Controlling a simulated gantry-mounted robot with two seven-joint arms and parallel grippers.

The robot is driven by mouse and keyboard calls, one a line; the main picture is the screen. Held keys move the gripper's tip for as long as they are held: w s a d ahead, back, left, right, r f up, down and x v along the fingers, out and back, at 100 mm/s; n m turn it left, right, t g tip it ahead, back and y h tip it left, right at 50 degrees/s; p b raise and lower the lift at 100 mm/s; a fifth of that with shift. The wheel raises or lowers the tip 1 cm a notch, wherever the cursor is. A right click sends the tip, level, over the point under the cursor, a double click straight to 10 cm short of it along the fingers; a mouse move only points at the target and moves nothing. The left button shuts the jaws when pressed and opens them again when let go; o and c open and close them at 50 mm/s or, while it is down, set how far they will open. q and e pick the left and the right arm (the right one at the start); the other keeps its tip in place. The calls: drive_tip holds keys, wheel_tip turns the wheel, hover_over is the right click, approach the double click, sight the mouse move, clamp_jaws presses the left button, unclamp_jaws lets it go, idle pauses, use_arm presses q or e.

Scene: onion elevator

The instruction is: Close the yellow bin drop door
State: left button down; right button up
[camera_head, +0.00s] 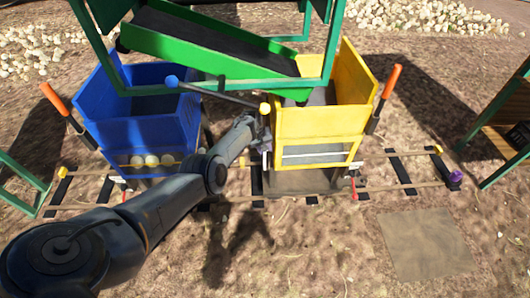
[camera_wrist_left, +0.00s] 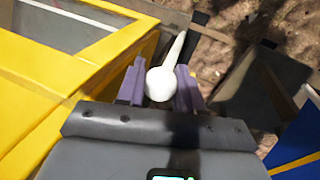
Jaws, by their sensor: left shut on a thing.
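The yellow bin (camera_head: 318,124) stands on the rail track right of centre, upright, with a slot across its lower front. A dark flat surface (camera_head: 300,182) shows under it; I cannot tell if this is the drop door hanging or shadow. My left gripper (camera_head: 264,146) is at the bin's left side, small in the head view. In the left wrist view, its purple fingers (camera_wrist_left: 160,86) are shut on a white ball knob (camera_wrist_left: 161,83) with a thin white rod running away from it. The yellow bin (camera_wrist_left: 60,40) fills the left of that view. My right gripper is not in view.
A blue bin (camera_head: 140,133) with several pale balls in its front slot stands to the left. A green chute (camera_head: 210,43) and a bar with blue and yellow knobs (camera_head: 222,94) hang above. Orange-handled levers flank the bins. Open ground lies in front right.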

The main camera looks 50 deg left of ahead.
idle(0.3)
use_arm(q)
drive_tip(key=c, duration=0.8)
unclamp_jaws()
drive_tip(key=shift+a, duration=0.1)
drive_tip(key=shift+o, duration=0.2)
